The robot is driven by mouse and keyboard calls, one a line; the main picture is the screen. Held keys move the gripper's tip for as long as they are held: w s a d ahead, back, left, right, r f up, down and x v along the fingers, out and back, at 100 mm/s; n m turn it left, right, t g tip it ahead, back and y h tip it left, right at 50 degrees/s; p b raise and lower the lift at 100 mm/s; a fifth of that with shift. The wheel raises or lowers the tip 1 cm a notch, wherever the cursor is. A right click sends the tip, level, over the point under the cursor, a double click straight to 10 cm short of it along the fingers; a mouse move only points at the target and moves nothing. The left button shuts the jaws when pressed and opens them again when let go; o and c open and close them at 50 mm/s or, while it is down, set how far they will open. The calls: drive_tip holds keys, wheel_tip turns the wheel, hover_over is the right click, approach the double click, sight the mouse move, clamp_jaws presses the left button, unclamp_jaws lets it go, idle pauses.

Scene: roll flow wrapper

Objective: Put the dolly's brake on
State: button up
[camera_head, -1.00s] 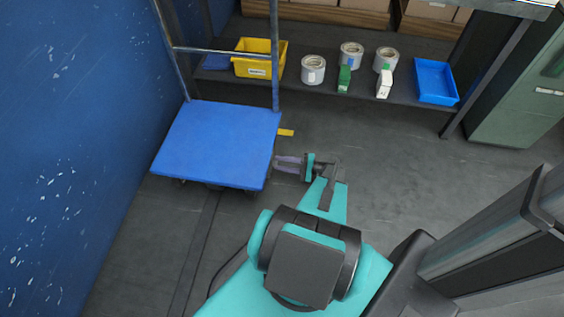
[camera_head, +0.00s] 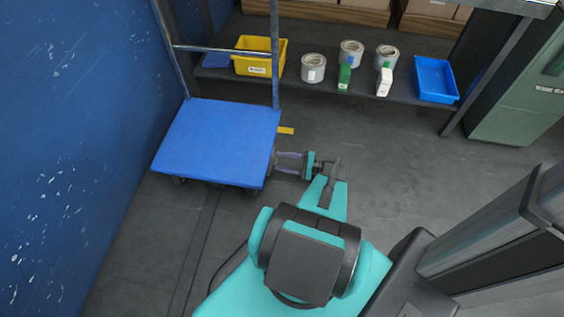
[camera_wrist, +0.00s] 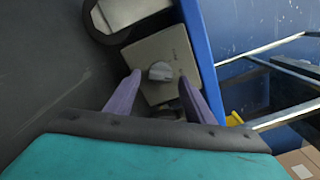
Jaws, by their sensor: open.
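The dolly (camera_head: 216,140) has a blue deck and a tubular handle, and stands on the floor at the left in the head view. In the wrist view its blue deck edge (camera_wrist: 197,40) runs past a grey box with a small light knob (camera_wrist: 161,71), and a caster wheel (camera_wrist: 103,22) shows beside it. My gripper (camera_head: 278,162) is at the deck's right side, low by the edge. In the wrist view my gripper (camera_wrist: 160,88) is open, with one finger on each side of the knob. I cannot tell whether either finger touches it.
A yellow tab (camera_head: 286,131) sticks out at the deck's right side. A blue wall (camera_head: 60,140) is close on the left.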

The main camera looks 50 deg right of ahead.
drive_tip(key=v, duration=1.3)
drive_tip(key=shift+s+p, duration=0.35)
drive_tip(key=shift+p, duration=0.05)
drive_tip(key=shift+d, duration=0.15)
